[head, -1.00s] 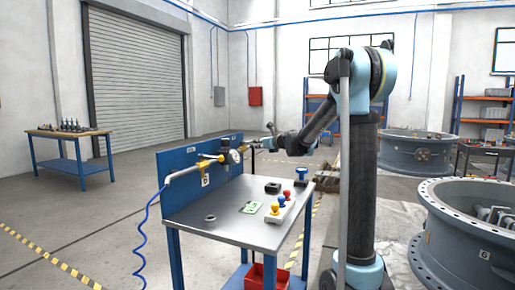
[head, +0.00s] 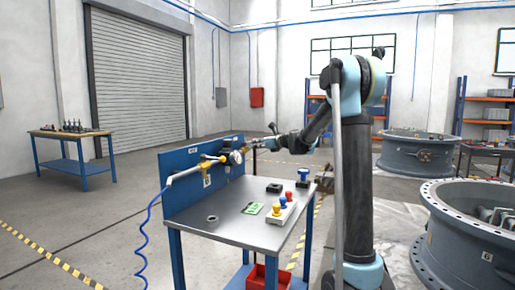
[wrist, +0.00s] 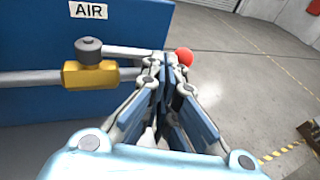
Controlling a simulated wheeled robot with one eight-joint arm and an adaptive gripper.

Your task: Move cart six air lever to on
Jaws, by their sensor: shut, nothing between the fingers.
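In the wrist view the air lever (wrist: 130,52) is a grey bar running right from a dark pivot cap on a yellow valve body (wrist: 90,72). A red ball (wrist: 184,58) shows at the bar's outer end, partly behind my fingers. The lever lies roughly along the grey pipe. My gripper (wrist: 160,68) is shut and empty, its fingertips overlapping the lever near the ball; whether they touch cannot be told. In the head view my gripper (head: 270,141) is at the far end of the blue panel of the cart (head: 235,226), right of the gauge (head: 236,157).
An AIR label (wrist: 87,11) is on the blue panel (wrist: 30,55). The cart top holds red, blue and yellow knobs (head: 283,204), a green card (head: 252,208) and a ring (head: 212,218). Large grey valve rings (head: 470,235) stand at right. A blue hose (head: 145,235) hangs at left.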

